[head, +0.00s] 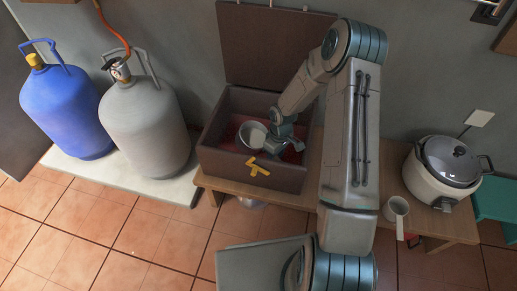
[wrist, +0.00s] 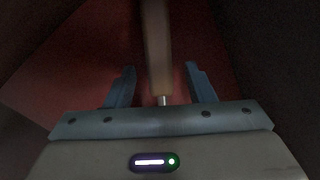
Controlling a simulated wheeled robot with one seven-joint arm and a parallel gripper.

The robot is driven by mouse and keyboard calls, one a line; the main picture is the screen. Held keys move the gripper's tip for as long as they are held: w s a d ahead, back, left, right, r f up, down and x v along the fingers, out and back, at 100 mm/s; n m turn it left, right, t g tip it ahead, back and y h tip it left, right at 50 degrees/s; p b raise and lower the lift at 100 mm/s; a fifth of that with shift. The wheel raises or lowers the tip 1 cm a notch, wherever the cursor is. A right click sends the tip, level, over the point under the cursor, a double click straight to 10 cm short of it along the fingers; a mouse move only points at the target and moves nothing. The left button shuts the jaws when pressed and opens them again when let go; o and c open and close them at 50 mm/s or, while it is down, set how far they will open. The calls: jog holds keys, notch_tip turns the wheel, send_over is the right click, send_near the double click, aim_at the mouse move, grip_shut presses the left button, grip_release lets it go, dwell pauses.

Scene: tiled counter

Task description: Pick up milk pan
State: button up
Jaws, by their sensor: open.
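A pale round pan (head: 253,135) sits inside the open brown box (head: 222,160), tilted. My gripper (wrist: 160,84) reaches down into the box just right of the pan, its fingers apart. In the wrist view a brown, wood-like handle (wrist: 155,45) runs between the two open fingers, with a gap on each side. The handle's far end and the pan's bowl are out of the wrist view. A second small white pan (head: 396,208) stands on the wooden bench to the right; I cannot tell which one is the milk pan.
The box's raised lid (head: 275,45) stands behind, its dark walls close around my gripper. A yellow latch (head: 257,168) is on the front. A rice cooker (head: 450,165) is at right; blue (head: 65,105) and grey (head: 147,125) gas cylinders are at left. The wooden bench (head: 425,225) is partly clear.

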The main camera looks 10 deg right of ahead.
jog(key=shift+r, duration=0.1)
grip_shut()
notch_tip(320, 180, up, 18)
jog(key=f+p, duration=0.1)
jog(key=p, duration=0.6)
jog(key=shift+w+a+f+n+g+h+b, duration=0.15)
jog(key=shift+w+a+f+g+h+b, duration=0.4)
jog(key=shift+f, duration=1.55)
jog(key=shift+w+a+f+n+g+h+b, duration=0.2)
jog(key=shift+f+h+b, duration=0.6)
jog(key=shift+f, duration=1.35)
jog(key=shift+w+a+f+n+g+h+b, duration=0.15)
jog(key=shift+a+f+g+h+b, duration=0.5)
jog(key=shift+f, duration=1.45)
jog(key=shift+d+f+b, duration=0.15)
jog(key=shift+f+b, duration=0.25)
jog(key=shift+f, duration=0.35)
grip_release()
